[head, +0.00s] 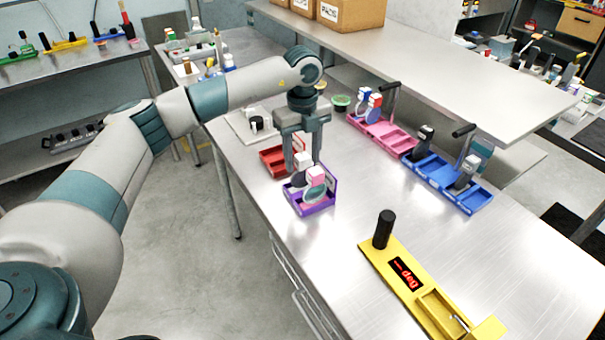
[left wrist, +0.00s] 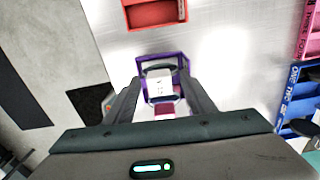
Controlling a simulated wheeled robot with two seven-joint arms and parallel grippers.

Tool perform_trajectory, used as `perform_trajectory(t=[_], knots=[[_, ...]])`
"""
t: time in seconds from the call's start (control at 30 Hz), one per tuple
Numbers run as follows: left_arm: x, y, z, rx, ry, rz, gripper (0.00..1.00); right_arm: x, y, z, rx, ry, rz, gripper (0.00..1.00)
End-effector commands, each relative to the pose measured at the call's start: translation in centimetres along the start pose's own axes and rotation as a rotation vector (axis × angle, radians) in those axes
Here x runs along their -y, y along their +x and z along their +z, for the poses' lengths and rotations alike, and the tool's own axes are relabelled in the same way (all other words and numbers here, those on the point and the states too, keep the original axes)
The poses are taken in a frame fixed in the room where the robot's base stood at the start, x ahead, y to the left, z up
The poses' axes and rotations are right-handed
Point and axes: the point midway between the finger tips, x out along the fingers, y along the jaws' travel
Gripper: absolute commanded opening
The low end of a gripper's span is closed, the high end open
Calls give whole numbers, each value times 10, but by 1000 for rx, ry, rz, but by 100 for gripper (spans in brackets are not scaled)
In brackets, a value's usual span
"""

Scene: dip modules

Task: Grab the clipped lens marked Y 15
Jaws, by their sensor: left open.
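A purple bin (head: 313,208) on the metal table holds two clipped lenses. One has a pink-and-white clip (head: 316,177) at the front; the other has a white-and-grey clip (head: 302,161) just behind it. My left gripper (head: 301,158) points down over the bin's back part, open, its fingers around the rear clip's area. In the left wrist view the purple bin (left wrist: 183,62) lies between the fingers (left wrist: 157,100). A white clip top (left wrist: 159,82) with small dark marking, possibly Y 15, is between them, apparently not gripped. My right gripper is out of view.
A red bin (head: 270,160) stands just behind the purple one. Pink (head: 399,139) and blue (head: 450,186) trays with clipped lenses are to the right. A yellow device (head: 378,261) with a black knob is at the front. The table between is clear.

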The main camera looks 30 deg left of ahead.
Motion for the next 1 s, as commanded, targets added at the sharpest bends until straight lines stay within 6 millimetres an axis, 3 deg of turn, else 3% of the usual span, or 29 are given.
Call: perform_trajectory(t=[0.47, 0.67, 1.0], knots=[[0, 1, 0, 0, 0, 0, 50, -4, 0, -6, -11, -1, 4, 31], [0, 1, 0, 0, 0, 0, 2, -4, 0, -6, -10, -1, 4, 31], [0, 0, 0, 0, 0, 0, 0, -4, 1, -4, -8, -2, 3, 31]])
